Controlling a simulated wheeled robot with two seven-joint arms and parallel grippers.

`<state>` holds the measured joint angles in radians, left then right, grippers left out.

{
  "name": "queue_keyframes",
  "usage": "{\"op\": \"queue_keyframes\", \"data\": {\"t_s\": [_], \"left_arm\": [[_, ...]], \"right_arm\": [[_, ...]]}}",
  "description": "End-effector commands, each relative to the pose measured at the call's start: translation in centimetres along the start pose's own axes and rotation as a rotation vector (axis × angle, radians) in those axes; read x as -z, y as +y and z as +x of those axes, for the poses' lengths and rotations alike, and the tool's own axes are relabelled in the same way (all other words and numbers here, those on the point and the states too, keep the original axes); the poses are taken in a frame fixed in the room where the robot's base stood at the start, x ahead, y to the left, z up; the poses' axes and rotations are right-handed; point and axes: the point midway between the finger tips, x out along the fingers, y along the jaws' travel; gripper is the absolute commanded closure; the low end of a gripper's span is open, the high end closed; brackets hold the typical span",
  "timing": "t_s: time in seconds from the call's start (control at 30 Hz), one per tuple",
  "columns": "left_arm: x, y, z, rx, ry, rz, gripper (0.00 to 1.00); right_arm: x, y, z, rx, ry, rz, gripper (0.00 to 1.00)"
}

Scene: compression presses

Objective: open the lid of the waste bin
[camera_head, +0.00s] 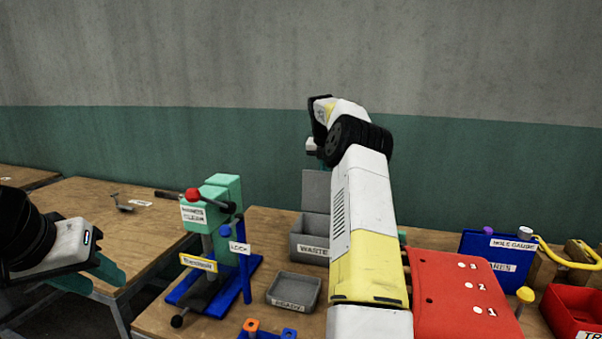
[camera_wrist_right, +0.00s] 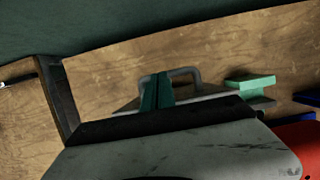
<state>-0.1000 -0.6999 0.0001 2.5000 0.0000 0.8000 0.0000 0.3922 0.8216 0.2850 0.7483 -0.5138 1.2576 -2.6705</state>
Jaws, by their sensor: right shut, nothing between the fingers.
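The grey waste bin (camera_head: 309,239), labelled WASTE, stands on the wooden bench left of my right forearm. Its grey lid (camera_head: 316,189) stands raised at the bin's back, partly hidden by my arm. My right arm reaches over the bench, with the hand above and behind the lid. In the right wrist view, my right gripper (camera_wrist_right: 156,93) shows teal fingers together and empty, overlapping a grey handle (camera_wrist_right: 185,74). I cannot tell whether they touch it. My left gripper (camera_head: 91,277) is open and empty at the left, away from the bin.
A green and blue press (camera_head: 221,205) with a red-knobbed lever stands left of the bin. A small grey tray (camera_head: 294,291) sits in front. A red numbered panel (camera_head: 463,295), blue gauge board (camera_head: 494,258) and red bin (camera_head: 576,312) crowd the right. Another table (camera_head: 90,205) stands left.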

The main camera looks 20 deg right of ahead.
Motion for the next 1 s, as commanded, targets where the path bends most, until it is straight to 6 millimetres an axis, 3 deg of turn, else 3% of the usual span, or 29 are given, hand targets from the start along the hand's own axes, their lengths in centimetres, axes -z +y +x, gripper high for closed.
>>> {"op": "queue_keyframes", "data": {"t_s": [1.0], "left_arm": [[0.0, 0.0, -0.01, 0.0, 0.0, 0.0, 0.64]], "right_arm": [[-0.65, -0.62, 0.56, 0.0, 0.065, -0.001, 1.0]]}}
